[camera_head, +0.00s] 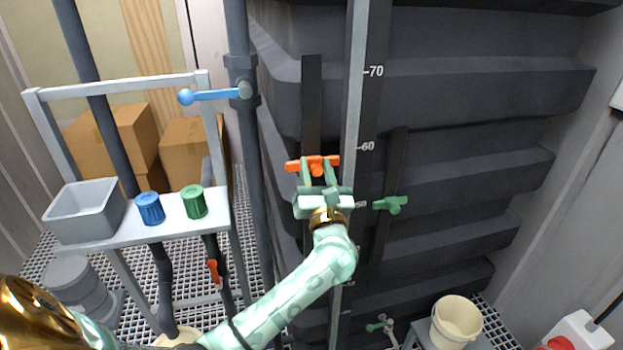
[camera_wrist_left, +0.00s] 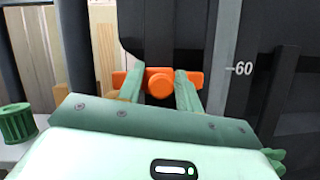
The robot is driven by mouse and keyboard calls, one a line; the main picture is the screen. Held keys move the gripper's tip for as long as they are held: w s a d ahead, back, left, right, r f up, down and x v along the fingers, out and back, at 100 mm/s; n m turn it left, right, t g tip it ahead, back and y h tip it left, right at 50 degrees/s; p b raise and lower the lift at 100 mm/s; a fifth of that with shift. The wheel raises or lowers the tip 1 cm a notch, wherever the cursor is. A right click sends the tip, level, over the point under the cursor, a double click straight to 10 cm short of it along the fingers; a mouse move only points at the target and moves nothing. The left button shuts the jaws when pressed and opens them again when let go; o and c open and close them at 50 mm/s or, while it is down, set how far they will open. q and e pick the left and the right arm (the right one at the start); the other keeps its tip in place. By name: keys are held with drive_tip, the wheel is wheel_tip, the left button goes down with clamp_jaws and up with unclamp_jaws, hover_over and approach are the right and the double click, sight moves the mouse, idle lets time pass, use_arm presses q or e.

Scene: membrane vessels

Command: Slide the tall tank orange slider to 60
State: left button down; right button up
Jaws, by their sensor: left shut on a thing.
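The orange slider (camera_head: 316,165) sits on a dark vertical track (camera_head: 311,100) on the tall dark tank (camera_head: 450,90). In the head view it appears a little below the 60 mark of the scale (camera_head: 354,100). My left gripper (camera_head: 318,180) is shut on the orange slider, its arm reaching up from below. In the left wrist view the slider's round knob (camera_wrist_left: 160,83) shows between the two green fingers (camera_wrist_left: 160,90), with the 60 mark to its right and slightly higher. My right gripper is not in view.
A green slider (camera_head: 391,204) sits on a second track to the right. A blue-handled valve (camera_head: 215,95) is on a pipe at the left. A shelf holds a grey bin (camera_head: 85,210), a blue cap (camera_head: 149,208) and a green cap (camera_head: 194,202). A beige bucket (camera_head: 455,322) stands at lower right.

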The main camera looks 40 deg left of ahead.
use_arm(q)
drive_tip(key=shift+d+r+p, duration=0.1)
drive_tip(key=shift+r+p, duration=0.2)
drive_tip(key=shift+r, duration=0.45)
drive_tip(key=c, duration=1.2)
unclamp_jaws()
drive_tip(key=shift+w, duration=0.1)
drive_tip(key=b+v, duration=0.1)
drive_tip(key=v, duration=1.5)
drive_tip(key=shift+d+f, duration=0.15)
drive_tip(key=shift+f, duration=0.05)
